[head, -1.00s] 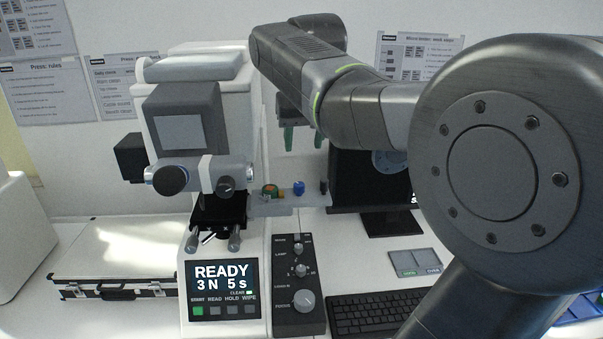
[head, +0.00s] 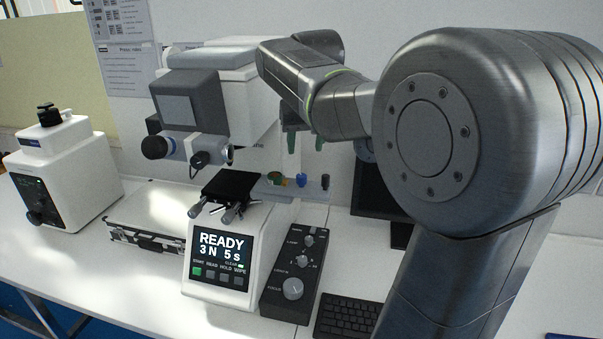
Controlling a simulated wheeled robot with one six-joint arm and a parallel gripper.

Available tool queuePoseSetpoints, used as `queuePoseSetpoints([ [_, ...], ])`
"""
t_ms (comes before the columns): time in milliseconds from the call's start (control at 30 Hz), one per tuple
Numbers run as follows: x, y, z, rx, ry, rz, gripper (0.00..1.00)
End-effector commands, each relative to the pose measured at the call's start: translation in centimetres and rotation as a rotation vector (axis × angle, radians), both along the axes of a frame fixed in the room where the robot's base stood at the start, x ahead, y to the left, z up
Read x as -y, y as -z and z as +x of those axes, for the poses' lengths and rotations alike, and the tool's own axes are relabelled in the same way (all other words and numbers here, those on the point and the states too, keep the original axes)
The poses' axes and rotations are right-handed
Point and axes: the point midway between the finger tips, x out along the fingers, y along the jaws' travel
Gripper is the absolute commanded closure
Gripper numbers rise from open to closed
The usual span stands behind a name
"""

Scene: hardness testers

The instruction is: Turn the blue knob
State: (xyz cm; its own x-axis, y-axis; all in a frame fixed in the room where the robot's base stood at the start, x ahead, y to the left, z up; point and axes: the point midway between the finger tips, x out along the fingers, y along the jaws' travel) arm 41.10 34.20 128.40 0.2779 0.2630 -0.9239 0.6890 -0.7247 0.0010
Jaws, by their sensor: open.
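A small blue knob-like piece (head: 301,180) stands on a grey shelf (head: 313,190) at the right side of the white hardness tester (head: 262,95). A green and orange piece (head: 275,179) is to its left and a small dark piece (head: 325,181) to its right. The round knob (head: 154,147) on the tester's head has a bluish face. My gripper (head: 305,144) points down with its green fingers apart and empty. In the picture it is above the blue piece; the depth between them is hard to judge.
The tester's screen (head: 222,248) reads READY, 3 N, 5 s. A dark control box (head: 293,265) with several knobs stands beside it, with a keyboard (head: 346,316) to the right. A silver case (head: 150,215) and another white instrument (head: 62,165) are at left. My arm hides much of the right side.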

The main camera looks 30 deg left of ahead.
Motion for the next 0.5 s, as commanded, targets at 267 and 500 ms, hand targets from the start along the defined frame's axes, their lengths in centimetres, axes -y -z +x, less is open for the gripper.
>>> queuePoseSetpoints([
  [267,-1.5,5.6,1.7,-0.004,0.0,-0.005,0.54],
  [500,-2.5,9.0,2.7,-0.002,0.001,-0.002,0.54],
])
